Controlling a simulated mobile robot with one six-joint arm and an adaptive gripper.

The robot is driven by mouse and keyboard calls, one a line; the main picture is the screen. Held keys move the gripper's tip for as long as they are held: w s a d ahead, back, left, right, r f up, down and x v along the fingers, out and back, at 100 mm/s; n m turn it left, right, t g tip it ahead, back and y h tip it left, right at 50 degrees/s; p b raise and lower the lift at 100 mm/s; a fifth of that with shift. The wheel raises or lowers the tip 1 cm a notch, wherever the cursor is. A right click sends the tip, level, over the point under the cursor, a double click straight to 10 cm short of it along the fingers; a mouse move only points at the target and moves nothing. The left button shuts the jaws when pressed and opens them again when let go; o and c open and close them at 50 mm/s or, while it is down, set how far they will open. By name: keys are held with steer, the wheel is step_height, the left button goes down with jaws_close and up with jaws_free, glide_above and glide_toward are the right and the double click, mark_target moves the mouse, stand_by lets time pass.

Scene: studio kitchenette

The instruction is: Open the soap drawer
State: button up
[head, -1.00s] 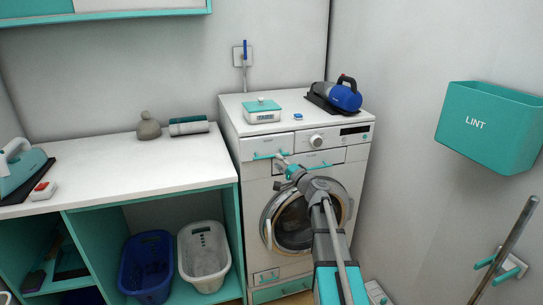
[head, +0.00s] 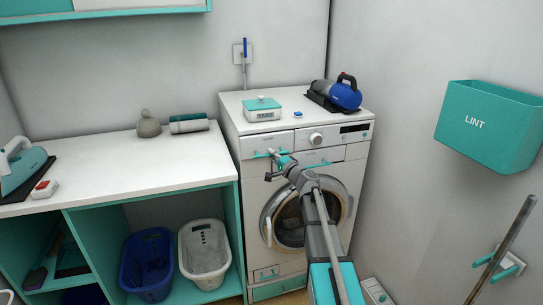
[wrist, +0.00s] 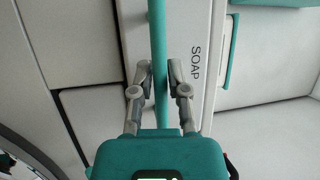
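The soap drawer (head: 253,145) is at the upper left of the washing machine's front, and it looks closed in the head view. Its teal bar handle (head: 262,155) runs across the front. In the wrist view the handle (wrist: 158,40) runs up the picture beside the printed word SOAP on the drawer front (wrist: 197,85). In the head view my gripper (head: 277,157) is at the handle's right part, and the wrist partly hides the panel below.
The washing machine (head: 355,165) has a round door (head: 285,222) below the drawer. A teal-topped scale (head: 262,109) and a blue appliance (head: 343,96) stand on top. The counter (head: 110,170) adjoins on the left; the lint bin (head: 490,128) hangs on the right wall.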

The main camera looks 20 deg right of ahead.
jaws_close()
steer(key=shift+s, duration=0.1)
